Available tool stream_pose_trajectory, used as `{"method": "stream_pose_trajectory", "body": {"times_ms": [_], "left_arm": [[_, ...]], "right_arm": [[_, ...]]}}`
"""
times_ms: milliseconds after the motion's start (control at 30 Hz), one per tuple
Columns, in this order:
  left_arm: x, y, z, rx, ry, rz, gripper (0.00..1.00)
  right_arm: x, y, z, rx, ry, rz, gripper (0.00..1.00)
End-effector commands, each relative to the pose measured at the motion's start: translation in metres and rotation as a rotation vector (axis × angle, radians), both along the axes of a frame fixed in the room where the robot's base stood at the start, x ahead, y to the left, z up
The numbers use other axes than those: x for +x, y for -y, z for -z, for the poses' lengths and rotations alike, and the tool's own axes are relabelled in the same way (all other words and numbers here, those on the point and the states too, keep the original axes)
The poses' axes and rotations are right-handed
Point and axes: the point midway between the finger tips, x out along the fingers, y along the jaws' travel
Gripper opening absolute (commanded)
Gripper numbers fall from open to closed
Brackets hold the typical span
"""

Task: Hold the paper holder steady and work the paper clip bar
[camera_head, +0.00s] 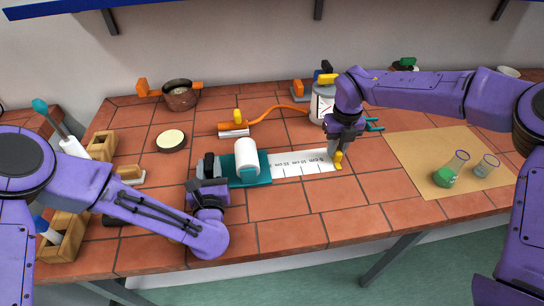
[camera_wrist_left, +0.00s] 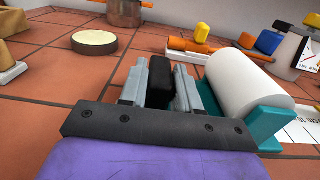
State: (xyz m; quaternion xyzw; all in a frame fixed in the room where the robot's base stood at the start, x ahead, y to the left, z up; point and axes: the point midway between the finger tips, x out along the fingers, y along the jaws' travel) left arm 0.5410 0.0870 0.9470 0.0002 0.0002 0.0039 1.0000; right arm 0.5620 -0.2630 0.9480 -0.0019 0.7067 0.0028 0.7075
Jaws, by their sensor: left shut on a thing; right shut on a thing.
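The paper holder (camera_head: 264,164) is a teal stand with a white paper roll (camera_head: 246,152); in the left wrist view, its teal end plate (camera_wrist_left: 272,126) and the roll (camera_wrist_left: 245,85) are at the right. A white strip (camera_head: 295,164) with cm markings extends right from the holder. My left gripper (camera_head: 209,167) is at the holder's left side, shut on a black block (camera_wrist_left: 160,82), seemingly its handle. My right gripper (camera_head: 337,152) points down at the strip's right end, shut on a small yellow piece (camera_head: 338,160), likely the clip bar; the contact is partly hidden.
A cream round dish (camera_head: 171,139) and copper pot (camera_head: 180,96) stand back left. An orange-hosed device (camera_head: 234,128) is behind the roll. A tan mat (camera_head: 420,155) with flasks (camera_head: 450,170) lies right. Wooden blocks (camera_head: 102,144) are far left. Front tiles are clear.

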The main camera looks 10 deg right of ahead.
Motion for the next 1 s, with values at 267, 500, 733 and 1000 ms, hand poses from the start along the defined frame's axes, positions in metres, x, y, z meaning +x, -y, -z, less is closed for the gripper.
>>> {"method": "stream_pose_trajectory", "body": {"times_ms": [267, 500, 733, 1000], "left_arm": [[0.0, 0.0, 0.0, 0.0, 0.001, -0.001, 0.0], [0.0, 0.0, 0.0, 0.0, 0.001, -0.001, 0.0], [0.0, 0.0, 0.0, 0.0, 0.001, 0.0, 0.0], [0.0, 0.0, 0.0, -0.001, 0.001, 0.0, 0.0]], "right_arm": [[0.0, 0.003, 0.0, 0.001, 0.0, 0.001, 0.0], [0.0, 0.015, 0.0, 0.001, 0.0, 0.002, 0.0], [0.0, 0.015, 0.0, 0.001, 0.0, 0.0, 0.52], [0.001, 0.015, -0.011, 0.001, 0.003, 0.0, 0.52]]}}
